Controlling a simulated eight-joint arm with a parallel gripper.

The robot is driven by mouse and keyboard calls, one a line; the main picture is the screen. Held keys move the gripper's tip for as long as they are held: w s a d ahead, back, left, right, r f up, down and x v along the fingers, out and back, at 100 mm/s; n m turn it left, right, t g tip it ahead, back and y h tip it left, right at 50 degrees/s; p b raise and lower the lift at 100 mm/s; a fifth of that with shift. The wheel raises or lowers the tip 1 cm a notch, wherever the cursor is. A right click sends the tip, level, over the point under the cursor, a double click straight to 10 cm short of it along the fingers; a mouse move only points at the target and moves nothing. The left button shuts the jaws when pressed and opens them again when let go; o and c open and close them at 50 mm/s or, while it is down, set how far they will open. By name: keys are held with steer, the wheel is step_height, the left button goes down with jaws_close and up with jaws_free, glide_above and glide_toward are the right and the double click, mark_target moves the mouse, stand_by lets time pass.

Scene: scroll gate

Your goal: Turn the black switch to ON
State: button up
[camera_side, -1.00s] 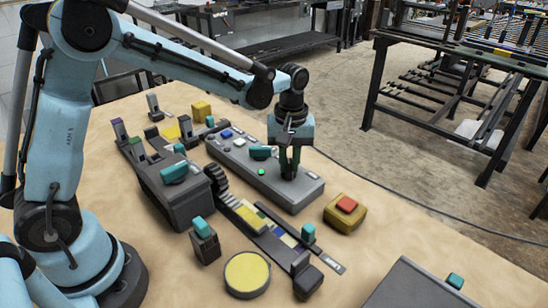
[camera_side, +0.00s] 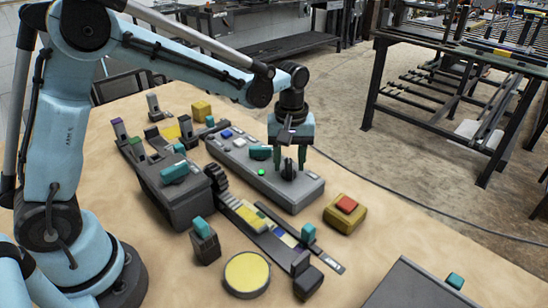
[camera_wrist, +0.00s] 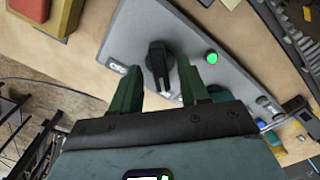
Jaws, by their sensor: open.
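The black switch (camera_wrist: 158,58) is a rotary knob on a grey panel (camera_wrist: 185,28). My gripper (camera_wrist: 159,66) is open, with one green finger on each side of the knob and gaps visible between. In the side view my gripper (camera_side: 290,165) points down over the right part of the panel, and the knob (camera_side: 289,174) shows between and below the fingers.
A lit green button (camera_side: 261,172) and a teal handle (camera_side: 260,152) are left of the knob. A yellow box with a red button (camera_side: 346,204) stands to the right. A slider track (camera_side: 262,222) lies in front.

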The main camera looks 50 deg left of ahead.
step_height(320, 180, up, 12)
stand_by(0.5)
steer(key=s+a+f+m+t, duration=0.2)
steer(key=s+m+t, duration=0.1)
steer(key=s, duration=0.4)
steer(key=s+a+f+m+t, duration=0.2)
steer(key=s+m+t, duration=0.2)
steer(key=s+m, duration=0.2)
steer(key=shift+s+a+f, duration=0.15)
steer(key=shift+s+f, duration=0.1)
steer(key=shift+s, duration=0.4)
stand_by(0.4)
